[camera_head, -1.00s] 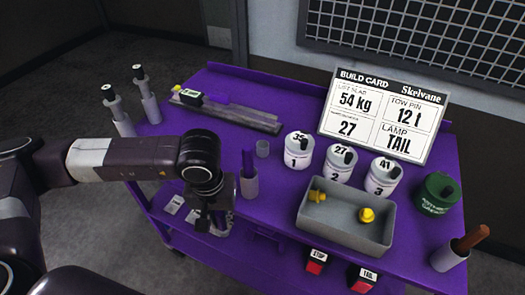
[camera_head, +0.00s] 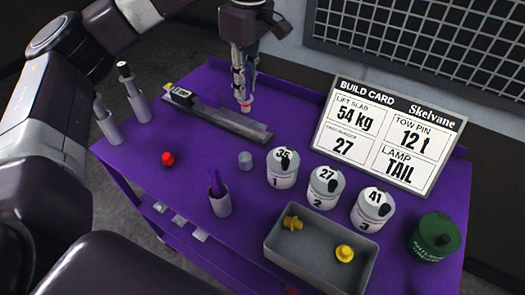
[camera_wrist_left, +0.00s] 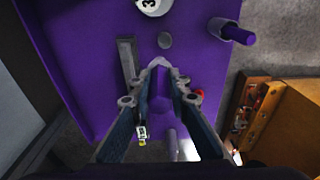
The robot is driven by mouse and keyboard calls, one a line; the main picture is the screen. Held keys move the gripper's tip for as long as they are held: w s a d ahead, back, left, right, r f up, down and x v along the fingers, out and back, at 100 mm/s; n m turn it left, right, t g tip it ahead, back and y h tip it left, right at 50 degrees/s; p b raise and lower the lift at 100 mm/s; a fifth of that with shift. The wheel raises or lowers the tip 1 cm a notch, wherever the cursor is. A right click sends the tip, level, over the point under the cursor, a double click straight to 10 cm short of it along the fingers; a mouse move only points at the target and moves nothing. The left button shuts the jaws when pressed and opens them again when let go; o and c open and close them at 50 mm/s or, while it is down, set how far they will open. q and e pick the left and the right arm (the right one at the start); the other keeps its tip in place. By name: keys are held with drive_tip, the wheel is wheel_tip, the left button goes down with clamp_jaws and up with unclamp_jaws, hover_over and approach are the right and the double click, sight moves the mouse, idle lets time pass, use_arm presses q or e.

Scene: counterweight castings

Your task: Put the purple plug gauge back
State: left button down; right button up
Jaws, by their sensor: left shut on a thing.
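My left gripper (camera_head: 245,102) hangs pointing down over the back edge of the rail, near the back of the purple table. It is shut on a purple piece, which looks like the plug gauge (camera_wrist_left: 161,88) and shows between the fingers in the left wrist view. A reddish tip shows at the fingertips in the head view. My right gripper is not in view.
Numbered white canisters (camera_head: 282,170), a grey tray (camera_head: 315,262) with yellow parts, and a green canister (camera_head: 436,238) stand to the right. Two grey posts (camera_head: 135,100) stand at left. A build card (camera_head: 385,135) stands behind.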

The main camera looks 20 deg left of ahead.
use_arm(q)
drive_tip(key=f+p, duration=0.1)
drive_tip(key=f, duration=0.5)
drive_tip(key=s+f+p, duration=0.1)
drive_tip(key=f+p, duration=0.1)
drive_tip(key=f, duration=0.4)
drive_tip(key=a+f+p, duration=0.1)
drive_tip(key=f+p, duration=0.1)
drive_tip(key=f, duration=0.4)
drive_tip(key=shift+s+f, duration=0.15)
drive_tip(key=shift+s, duration=0.1)
drive_tip(key=shift+f, duration=0.35)
drive_tip(key=shift+w+f, duration=0.1)
drive_tip(key=shift+f+b, duration=0.25)
drive_tip(key=shift+b, duration=0.1)
drive_tip(key=c, duration=1.8)
unclamp_jaws()
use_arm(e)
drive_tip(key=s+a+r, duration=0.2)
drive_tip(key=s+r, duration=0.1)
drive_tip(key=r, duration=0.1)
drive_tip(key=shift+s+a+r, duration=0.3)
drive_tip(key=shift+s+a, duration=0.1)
